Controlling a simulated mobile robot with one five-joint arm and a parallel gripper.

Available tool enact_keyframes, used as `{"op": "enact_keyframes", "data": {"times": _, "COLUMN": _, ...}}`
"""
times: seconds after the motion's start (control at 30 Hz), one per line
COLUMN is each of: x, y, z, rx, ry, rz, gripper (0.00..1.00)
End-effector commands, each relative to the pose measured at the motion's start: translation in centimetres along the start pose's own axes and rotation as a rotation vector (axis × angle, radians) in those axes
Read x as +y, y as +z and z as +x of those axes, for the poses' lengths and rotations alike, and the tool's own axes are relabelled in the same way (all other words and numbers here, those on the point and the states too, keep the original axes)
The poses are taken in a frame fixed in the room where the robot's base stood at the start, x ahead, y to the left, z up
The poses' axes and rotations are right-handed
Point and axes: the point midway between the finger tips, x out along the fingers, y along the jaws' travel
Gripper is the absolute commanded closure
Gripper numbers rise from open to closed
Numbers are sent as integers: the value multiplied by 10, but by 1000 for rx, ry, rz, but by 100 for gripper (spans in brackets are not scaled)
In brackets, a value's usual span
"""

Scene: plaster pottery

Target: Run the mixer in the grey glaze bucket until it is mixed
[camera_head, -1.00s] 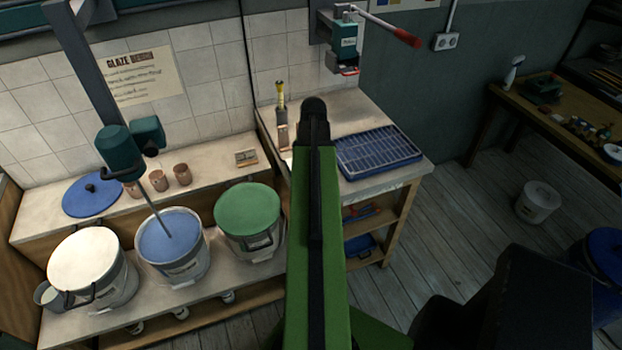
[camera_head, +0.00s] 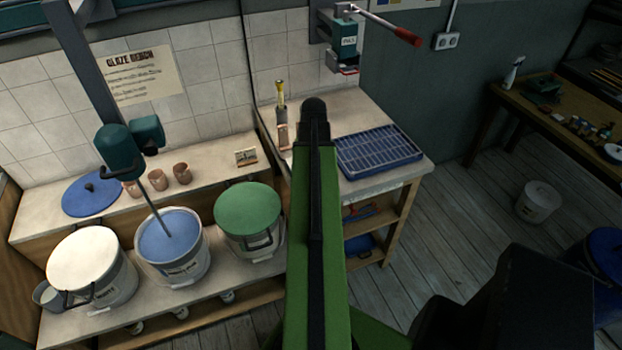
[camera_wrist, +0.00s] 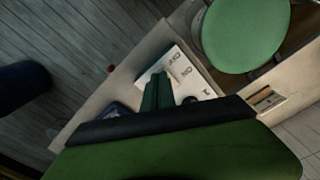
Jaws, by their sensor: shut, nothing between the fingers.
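The mixer (camera_head: 118,145) hangs on a stand post at the left in the head view. Its thin shaft (camera_head: 158,212) goes down into an open, pale grey bucket (camera_head: 176,268) whose glaze (camera_head: 172,238) looks blue. My green arm reaches away from the camera over the bench and hides its own end. In the wrist view my gripper (camera_wrist: 158,82) is shut and empty. It is over a white panel or sheet (camera_wrist: 180,62) with dark marks; I cannot tell whether it touches it.
A white-lidded bucket (camera_head: 84,258) and a green-lidded bucket (camera_head: 248,208) flank the open one. The green lid also shows in the wrist view (camera_wrist: 245,32). A blue lid (camera_head: 90,196), copper-coloured cups (camera_head: 182,173) and a blue tray (camera_head: 378,153) lie on the benches. The floor at right is partly clear.

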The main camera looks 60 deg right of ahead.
Motion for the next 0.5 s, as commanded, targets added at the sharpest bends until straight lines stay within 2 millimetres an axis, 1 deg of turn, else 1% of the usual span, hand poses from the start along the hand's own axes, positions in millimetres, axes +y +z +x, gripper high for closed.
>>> {"op": "enact_keyframes", "data": {"times": 0.5, "x": 0, "y": 0, "z": 9, "rx": 0, "ry": 0, "rz": 0, "gripper": 100}}
